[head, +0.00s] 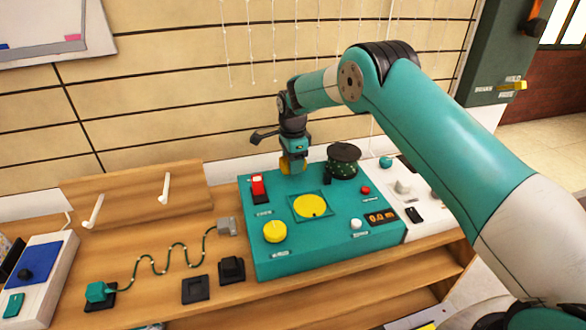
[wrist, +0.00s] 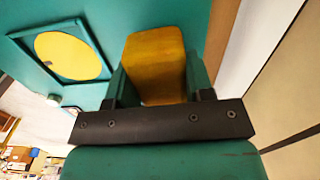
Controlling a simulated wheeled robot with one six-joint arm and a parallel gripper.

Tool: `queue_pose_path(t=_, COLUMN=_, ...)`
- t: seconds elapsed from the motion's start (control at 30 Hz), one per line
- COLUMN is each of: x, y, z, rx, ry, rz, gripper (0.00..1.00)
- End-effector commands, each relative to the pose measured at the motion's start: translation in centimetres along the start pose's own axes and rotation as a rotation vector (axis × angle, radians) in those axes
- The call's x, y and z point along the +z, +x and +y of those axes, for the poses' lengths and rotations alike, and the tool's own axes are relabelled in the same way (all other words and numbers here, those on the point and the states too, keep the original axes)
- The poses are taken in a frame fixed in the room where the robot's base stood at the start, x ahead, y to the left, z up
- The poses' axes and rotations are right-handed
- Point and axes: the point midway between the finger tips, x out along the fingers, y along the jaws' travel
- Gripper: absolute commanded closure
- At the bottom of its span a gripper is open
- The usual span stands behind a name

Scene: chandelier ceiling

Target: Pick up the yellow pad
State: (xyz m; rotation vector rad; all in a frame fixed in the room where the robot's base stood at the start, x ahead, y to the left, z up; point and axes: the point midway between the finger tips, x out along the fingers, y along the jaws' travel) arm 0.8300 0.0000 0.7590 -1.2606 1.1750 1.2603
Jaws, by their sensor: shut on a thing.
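The yellow pad (wrist: 155,60) is a rounded yellow block between the two fingers of my gripper (wrist: 158,82) in the wrist view. My gripper (head: 293,168) is shut on it, pointing down over the back edge of the teal panel (head: 330,255). In the head view only a small part of the yellow pad (head: 287,163) shows beside the fingers. Whether it touches the panel or is lifted off it, I cannot tell.
The panel carries a yellow disc (head: 311,206) in a square frame, a yellow knob (head: 275,231), a red switch (head: 257,187) and a dark spotted round part (head: 343,160) just right of my gripper. A tiled wall (head: 160,110) stands close behind.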

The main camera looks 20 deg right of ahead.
Motion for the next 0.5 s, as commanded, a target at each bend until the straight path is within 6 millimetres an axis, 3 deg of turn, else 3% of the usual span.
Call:
queue_pose_path(t=0.3, x=0.0, y=-8.7, z=-0.1, rx=-0.005, ry=0.0, rz=-0.001, gripper=0.74)
queue_pose_path(t=0.5, x=0.0, y=-13.4, z=-0.1, rx=-0.003, ry=0.0, rz=0.0, gripper=0.74)
